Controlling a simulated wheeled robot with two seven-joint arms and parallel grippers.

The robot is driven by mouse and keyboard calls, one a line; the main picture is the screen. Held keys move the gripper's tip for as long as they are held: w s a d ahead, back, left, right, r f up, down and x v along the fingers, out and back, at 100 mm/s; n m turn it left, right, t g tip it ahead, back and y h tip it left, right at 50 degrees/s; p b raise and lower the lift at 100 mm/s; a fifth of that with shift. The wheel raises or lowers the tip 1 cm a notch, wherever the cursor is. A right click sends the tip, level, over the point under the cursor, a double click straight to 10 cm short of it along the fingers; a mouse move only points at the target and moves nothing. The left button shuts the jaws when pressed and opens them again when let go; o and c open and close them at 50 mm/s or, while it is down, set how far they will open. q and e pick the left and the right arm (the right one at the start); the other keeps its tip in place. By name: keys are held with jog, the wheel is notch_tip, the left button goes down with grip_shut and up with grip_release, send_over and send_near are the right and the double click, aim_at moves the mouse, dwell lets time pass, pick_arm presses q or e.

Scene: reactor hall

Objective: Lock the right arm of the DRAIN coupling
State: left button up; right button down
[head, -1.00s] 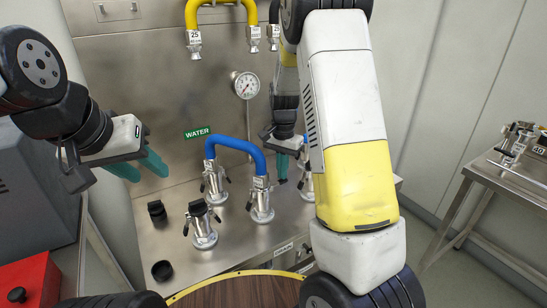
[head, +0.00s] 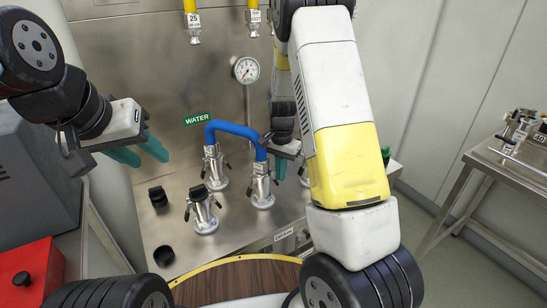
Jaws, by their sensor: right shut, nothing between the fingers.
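A blue hose (head: 232,129) joins a left coupling (head: 214,166) and a middle coupling (head: 262,188), both steel with lever arms, under the green WATER sign (head: 197,118). A capped coupling (head: 203,213) stands in front. Another coupling (head: 306,172) at the right is mostly hidden by my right arm. My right gripper (head: 281,170) is shut and empty, its teal fingers pointing down between the middle and right couplings; contact cannot be told. My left gripper (head: 141,152) is open and empty, left of the couplings.
A pressure gauge (head: 245,69) and yellow hose ends (head: 193,25) are on the steel back panel. A black cap (head: 158,196) and a black ring (head: 163,256) are on the bench left. A red box (head: 27,275) is lower left. A side table (head: 515,165) stands right.

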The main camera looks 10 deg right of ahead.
notch_tip(320, 180, up, 7)
jog(key=d, duration=0.1)
jog(key=shift+w, duration=0.25)
dwell(0.5)
jog(key=shift+d, duration=0.1)
